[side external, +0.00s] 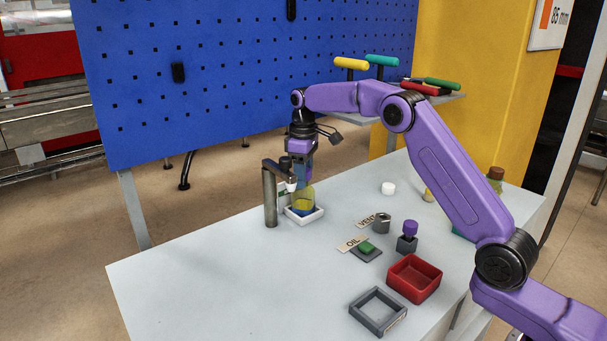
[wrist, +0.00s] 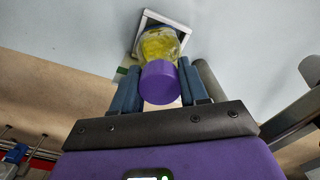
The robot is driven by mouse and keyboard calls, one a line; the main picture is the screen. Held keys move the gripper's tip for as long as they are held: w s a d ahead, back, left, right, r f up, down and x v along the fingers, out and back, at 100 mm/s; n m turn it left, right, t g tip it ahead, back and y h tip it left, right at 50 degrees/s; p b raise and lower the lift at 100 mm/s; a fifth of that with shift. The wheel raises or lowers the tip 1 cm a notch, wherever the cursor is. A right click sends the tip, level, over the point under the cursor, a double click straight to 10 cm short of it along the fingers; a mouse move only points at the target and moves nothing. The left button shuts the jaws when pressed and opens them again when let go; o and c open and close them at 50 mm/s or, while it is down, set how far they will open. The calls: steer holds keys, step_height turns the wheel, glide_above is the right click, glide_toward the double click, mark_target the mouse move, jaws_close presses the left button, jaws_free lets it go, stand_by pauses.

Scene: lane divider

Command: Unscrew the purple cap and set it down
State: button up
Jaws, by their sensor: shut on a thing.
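A clear bottle with yellow contents (side external: 303,200) stands upright in a white square holder (side external: 291,215) near the far side of the table. My gripper (side external: 303,176) points down over the bottle's top. In the wrist view, the purple cap (wrist: 160,83) sits between the two blue-grey fingers of my gripper (wrist: 160,88), which are shut on it. The cap lines up with the bottle (wrist: 159,45) and overlaps its top; I cannot tell whether the two touch. In the side view the cap is hidden by the fingers.
A grey post with an arm (side external: 270,198) stands close left of the bottle. To the right are a grey nut-like part (side external: 382,224), a purple-topped dark block (side external: 408,236), a green button (side external: 367,247), a red tray (side external: 414,279) and a grey frame (side external: 378,312). The table's front left is clear.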

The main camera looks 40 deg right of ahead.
steer(key=shift+n, duration=0.3)
steer(key=shift+n, duration=0.8)
steer(key=shift+n, duration=0.9)
steer(key=shift+n, duration=0.8)
steer(key=o, duration=0.7)
steer(key=shift+c, duration=0.2)
